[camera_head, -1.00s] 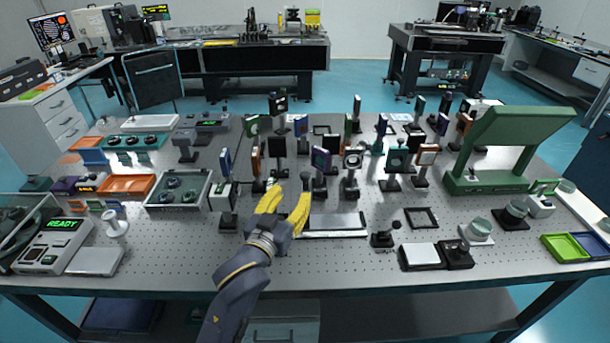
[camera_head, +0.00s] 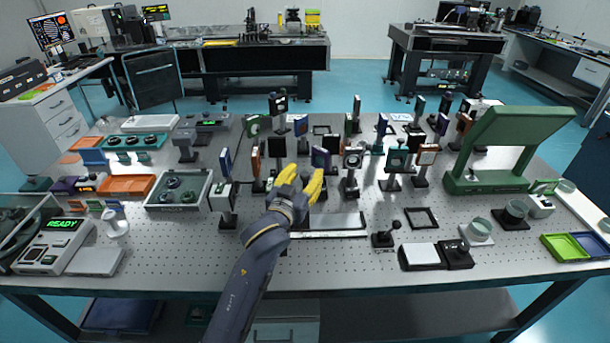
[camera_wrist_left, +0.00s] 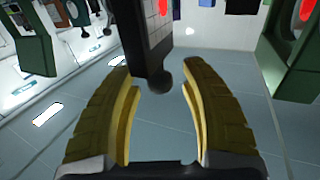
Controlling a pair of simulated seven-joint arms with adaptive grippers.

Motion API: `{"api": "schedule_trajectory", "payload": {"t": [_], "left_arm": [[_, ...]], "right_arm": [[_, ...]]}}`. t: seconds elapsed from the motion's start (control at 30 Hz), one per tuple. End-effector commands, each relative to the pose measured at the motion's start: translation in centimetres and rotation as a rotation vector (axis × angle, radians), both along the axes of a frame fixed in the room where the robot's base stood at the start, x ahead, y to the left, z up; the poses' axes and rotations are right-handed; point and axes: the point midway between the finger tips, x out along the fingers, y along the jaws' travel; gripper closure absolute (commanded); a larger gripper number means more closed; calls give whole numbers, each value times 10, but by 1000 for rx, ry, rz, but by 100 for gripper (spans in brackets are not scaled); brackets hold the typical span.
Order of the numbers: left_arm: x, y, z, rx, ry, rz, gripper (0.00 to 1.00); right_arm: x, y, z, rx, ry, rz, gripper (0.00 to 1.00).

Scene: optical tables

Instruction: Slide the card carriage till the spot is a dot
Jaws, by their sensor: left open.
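My left gripper (camera_head: 302,176) has yellow fingers and is open over the middle of the perforated table. In the left wrist view, a dark round knob (camera_wrist_left: 162,84) stands between the open fingertips (camera_wrist_left: 156,80), with a visible gap on each side. The knob is at the end of a dark-edged upright piece with a pale gridded face (camera_wrist_left: 157,22), which looks like the card carriage. In the head view my fingers mostly hide the knob. A pale flat rail or plate (camera_head: 340,221) lies in front, partly behind my wrist. I cannot make out the spot. My right gripper is not in view.
Several upright optic mounts crowd around and behind the gripper, among them a purple-framed one (camera_head: 320,158) and a round-faced one (camera_head: 352,160). A small black joystick-like knob (camera_head: 395,226) stands to the right. A green lidded stand (camera_head: 510,140) is at far right.

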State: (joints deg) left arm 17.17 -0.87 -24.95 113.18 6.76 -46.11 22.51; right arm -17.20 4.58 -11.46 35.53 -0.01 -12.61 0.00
Motion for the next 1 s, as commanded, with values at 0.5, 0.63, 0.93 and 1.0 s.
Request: {"api": "schedule_trajectory", "payload": {"t": [0.5, 0.63, 0.93, 1.0], "left_arm": [[0, 0, 0, 0, 0, 0, 97], [0, 0, 0, 0, 0, 0, 100], [0, 0, 3, -2, -5, 0, 100], [0, 1, 3, -3, -5, 4, 100]], "right_arm": [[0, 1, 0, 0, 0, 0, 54], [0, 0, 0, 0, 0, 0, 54], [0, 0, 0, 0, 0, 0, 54], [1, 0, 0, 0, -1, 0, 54]]}}
